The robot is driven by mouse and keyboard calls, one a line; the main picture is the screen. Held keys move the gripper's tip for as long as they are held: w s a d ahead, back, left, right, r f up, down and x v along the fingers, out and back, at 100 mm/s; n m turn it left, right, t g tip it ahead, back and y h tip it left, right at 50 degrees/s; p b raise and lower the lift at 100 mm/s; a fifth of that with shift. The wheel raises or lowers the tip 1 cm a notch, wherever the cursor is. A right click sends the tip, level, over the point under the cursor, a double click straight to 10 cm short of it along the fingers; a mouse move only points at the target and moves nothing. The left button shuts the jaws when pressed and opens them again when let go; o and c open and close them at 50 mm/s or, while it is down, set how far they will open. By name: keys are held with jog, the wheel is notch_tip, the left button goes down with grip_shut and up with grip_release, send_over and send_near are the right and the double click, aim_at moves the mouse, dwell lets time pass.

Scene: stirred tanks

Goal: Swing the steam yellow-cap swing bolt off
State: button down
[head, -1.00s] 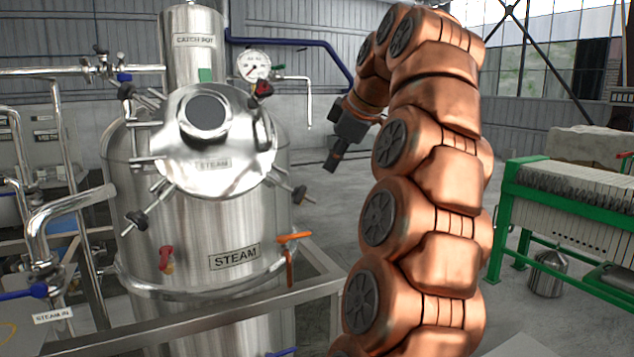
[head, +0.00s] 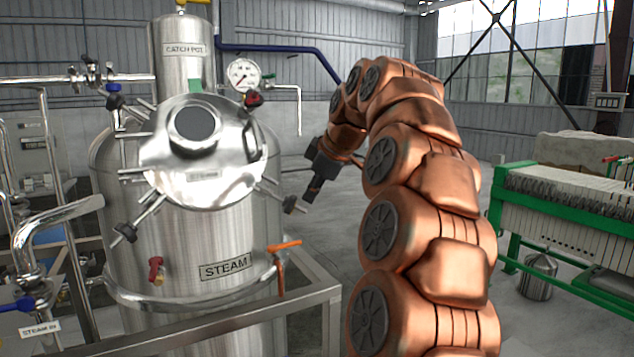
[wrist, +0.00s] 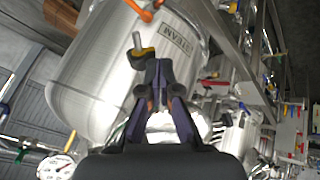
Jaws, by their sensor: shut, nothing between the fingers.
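The steel tank marked STEAM (head: 225,240) stands left of centre in the head view, with its round lid (head: 215,165) tilted toward me and swing bolts around its rim. The swing bolt at the lid's lower right (head: 293,204) sticks outward with a dark cap end; in the wrist view a yellow cap shows on a bolt (wrist: 144,54) beside my fingertips. My gripper (head: 309,199) is shut and empty, pointing down just right of that bolt. In the wrist view its fingertips (wrist: 158,66) are close below and right of the cap; I cannot tell whether they touch.
Other bolts have a red cap (head: 254,99), a blue cap (head: 113,87) and a black cap (head: 124,232). A pressure gauge (head: 243,74) stands behind the lid. An orange-handled valve (head: 282,247) and a steel frame rail (head: 210,325) lie below. A green filter press (head: 570,215) is at right.

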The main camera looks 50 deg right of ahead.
aim_at(304, 209)
jog(key=w+d+f+p, duration=0.2)
jog(key=w+f, duration=0.2)
jog(key=shift+w+d, duration=0.2)
jog(key=shift+d, duration=0.15)
jog(key=shift+f, duration=0.15)
jog(key=shift+w+d+f+n+t+y+b, duration=0.4)
jog(key=shift+w+d+f+b, duration=0.2)
jog(key=shift+b, duration=0.35)
jog(key=shift+r, duration=0.1)
jog(key=shift+s+a, duration=0.1)
